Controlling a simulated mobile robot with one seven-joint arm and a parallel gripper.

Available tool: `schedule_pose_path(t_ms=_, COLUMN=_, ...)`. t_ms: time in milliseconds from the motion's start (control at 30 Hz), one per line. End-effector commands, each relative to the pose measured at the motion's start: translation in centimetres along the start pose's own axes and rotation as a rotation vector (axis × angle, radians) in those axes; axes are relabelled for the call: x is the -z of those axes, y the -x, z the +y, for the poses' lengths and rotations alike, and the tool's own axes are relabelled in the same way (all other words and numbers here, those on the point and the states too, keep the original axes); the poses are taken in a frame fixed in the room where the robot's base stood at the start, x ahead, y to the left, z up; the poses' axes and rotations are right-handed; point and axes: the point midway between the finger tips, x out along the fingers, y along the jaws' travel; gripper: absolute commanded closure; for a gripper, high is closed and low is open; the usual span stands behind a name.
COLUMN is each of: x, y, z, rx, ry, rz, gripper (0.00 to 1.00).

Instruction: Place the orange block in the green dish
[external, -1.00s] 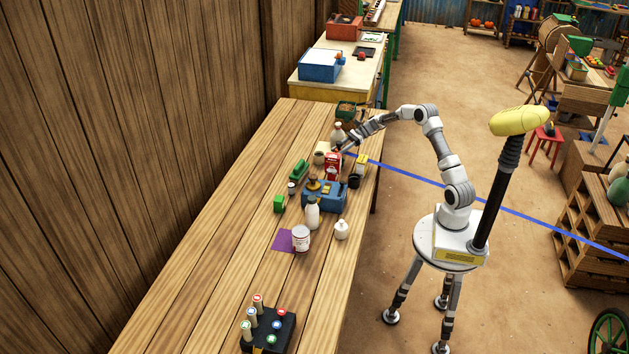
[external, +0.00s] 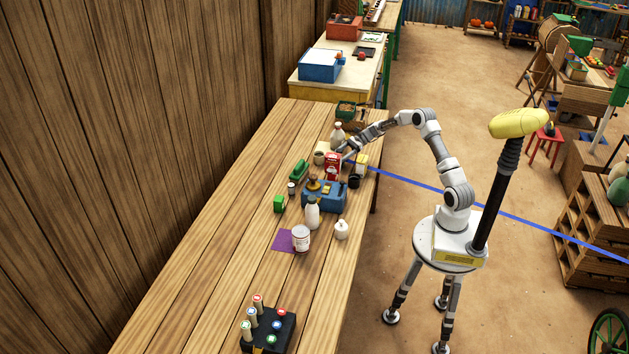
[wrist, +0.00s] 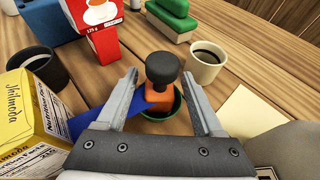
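The orange block (wrist: 156,98) has a black knob (wrist: 162,68) on top and stands upright in the wrist view. The dark green dish (wrist: 177,103) shows around its lower part. The block appears within the dish's rim, though I cannot tell whether it touches the bottom. My gripper (wrist: 168,92) is open, its fingers apart on either side of the block and touching nothing that I can see. In the external view my gripper (external: 347,159) is low over the table's right side, behind the red carton. The block and dish are not clear there.
A blue strip (wrist: 95,118) reaches toward the block. The table's near half has free room around a black peg holder (external: 268,330).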

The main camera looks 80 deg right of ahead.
Motion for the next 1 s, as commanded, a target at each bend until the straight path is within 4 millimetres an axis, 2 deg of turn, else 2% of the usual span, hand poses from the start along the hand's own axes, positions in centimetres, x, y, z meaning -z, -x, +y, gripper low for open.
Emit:
schedule_pose_path(t_ms=267, x=-0.1, y=0.0, z=0.0, rx=0.0, ry=0.0, rz=0.0, gripper=0.28)
schedule_pose_path(t_ms=433, x=-1.3, y=0.6, z=0.0, rx=0.001, ry=0.003, rz=0.0, gripper=0.28)
schedule_pose_path(t_ms=800, x=-1.2, y=8.6, z=-0.1, rx=0.003, ry=0.0, rz=0.001, gripper=0.28)
schedule_pose_path(t_ms=1000, x=-1.1, y=11.6, z=0.0, rx=0.002, ry=-0.001, rz=0.001, gripper=0.28)
